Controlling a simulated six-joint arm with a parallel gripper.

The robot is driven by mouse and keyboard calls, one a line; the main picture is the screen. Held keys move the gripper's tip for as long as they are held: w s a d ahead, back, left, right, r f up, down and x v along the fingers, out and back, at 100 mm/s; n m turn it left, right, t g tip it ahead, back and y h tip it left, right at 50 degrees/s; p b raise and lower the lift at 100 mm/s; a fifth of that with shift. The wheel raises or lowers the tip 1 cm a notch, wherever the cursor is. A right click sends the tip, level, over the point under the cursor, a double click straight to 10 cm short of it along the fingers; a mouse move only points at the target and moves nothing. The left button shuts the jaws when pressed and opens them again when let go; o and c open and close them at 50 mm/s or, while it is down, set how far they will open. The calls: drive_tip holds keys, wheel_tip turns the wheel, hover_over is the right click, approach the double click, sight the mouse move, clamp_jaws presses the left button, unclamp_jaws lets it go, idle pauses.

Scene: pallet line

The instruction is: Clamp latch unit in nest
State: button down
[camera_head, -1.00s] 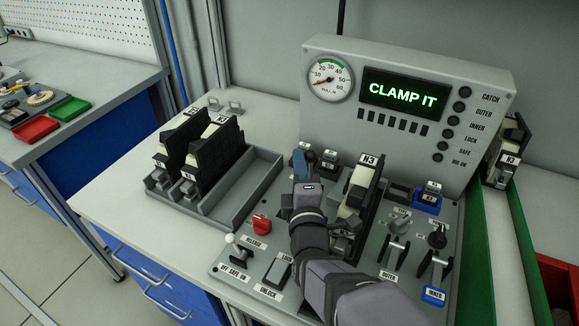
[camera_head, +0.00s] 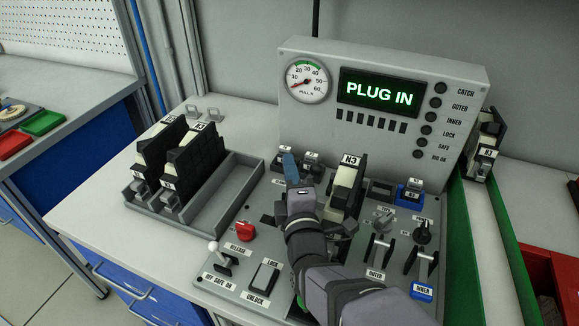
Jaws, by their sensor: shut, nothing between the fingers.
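The latch unit (camera_head: 347,188), black and cream with an N3 label, stands upright in the nest at the middle of the panel. My gripper (camera_head: 297,188) is shut and empty, just left of the unit. A blue handle (camera_head: 289,166), likely the clamp's, stands just beyond my gripper; I cannot tell whether they touch. My wrist and arm hide the nest's lower left side and the clamp's base. The display (camera_head: 380,92) reads PLUG IN in green.
A grey rack (camera_head: 226,195) at left holds two more units and has a free slot. A red release knob (camera_head: 245,231), lock switch (camera_head: 265,275) and two levers (camera_head: 377,248) stand on the panel. Another unit (camera_head: 484,152) stands by the green-edged chute at right.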

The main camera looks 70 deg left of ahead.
drive_tip(key=s+d, duration=0.6)
drive_tip(key=d, duration=0.1)
drive_tip(key=shift+d+f, duration=0.15)
drive_tip(key=shift+f, duration=0.25)
idle(0.6)
